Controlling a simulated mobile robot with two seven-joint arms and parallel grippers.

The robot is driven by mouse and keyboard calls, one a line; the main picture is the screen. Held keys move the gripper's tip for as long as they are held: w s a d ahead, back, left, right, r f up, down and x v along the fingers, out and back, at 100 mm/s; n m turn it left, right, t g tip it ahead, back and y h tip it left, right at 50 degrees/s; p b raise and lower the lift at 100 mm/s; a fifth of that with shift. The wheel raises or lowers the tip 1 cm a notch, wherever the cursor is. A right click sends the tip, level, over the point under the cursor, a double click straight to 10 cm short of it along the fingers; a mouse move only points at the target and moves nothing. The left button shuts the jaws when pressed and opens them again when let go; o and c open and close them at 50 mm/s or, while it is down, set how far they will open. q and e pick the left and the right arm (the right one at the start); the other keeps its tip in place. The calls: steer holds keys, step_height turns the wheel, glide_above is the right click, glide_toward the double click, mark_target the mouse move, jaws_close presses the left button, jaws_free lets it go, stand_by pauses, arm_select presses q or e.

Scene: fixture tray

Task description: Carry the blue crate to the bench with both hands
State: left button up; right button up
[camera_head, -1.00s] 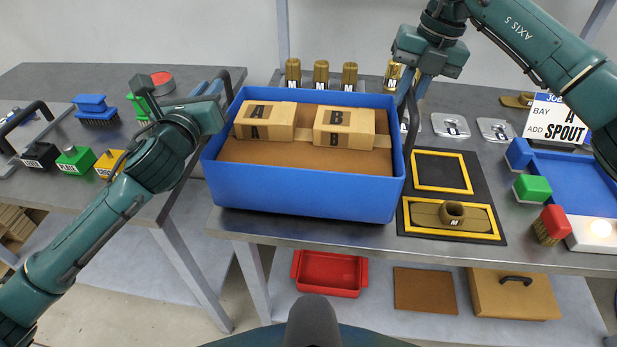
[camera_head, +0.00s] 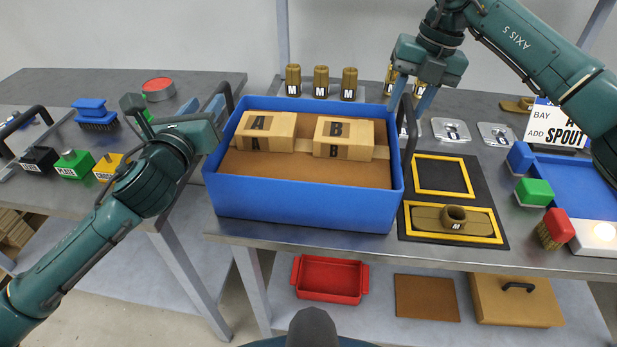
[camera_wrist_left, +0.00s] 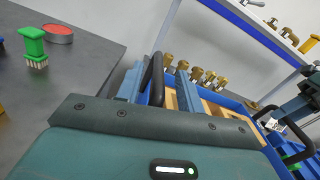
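The blue crate (camera_head: 300,198) sits level on the grey bench (camera_head: 480,258), close to its front edge. It holds two cardboard boxes, A (camera_head: 265,131) and B (camera_head: 343,138), on a brown base. My left gripper (camera_head: 202,108) is open at the crate's left black handle (camera_head: 228,95). In the left wrist view the handle (camera_wrist_left: 154,82) stands between the two spread blue fingers, with a gap visible. My right gripper (camera_head: 409,100) is open, with its fingers spread either side of the right black handle (camera_head: 410,128). The far lower fingertips are partly hidden by the crate.
Several brass pieces marked M (camera_head: 321,82) stand behind the crate. A black mat with yellow frames (camera_head: 445,177) lies close on its right, with a blue tray (camera_head: 580,185) beyond. A side table (camera_head: 50,85) stands left. A red tray (camera_head: 331,279) is on the lower shelf.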

steer(key=shift+r, duration=0.15)
arm_select(q)
steer(key=s+a, duration=0.1)
steer(key=s, duration=0.8)
steer(key=shift+s, duration=0.15)
arm_select(e)
step_height(320, 180, up, 12)
steer(key=d, duration=0.2)
steer(key=shift+s+d+f, duration=0.15)
steer(key=shift+f, duration=0.1)
arm_select(q)
steer(key=shift+a, duration=0.1)
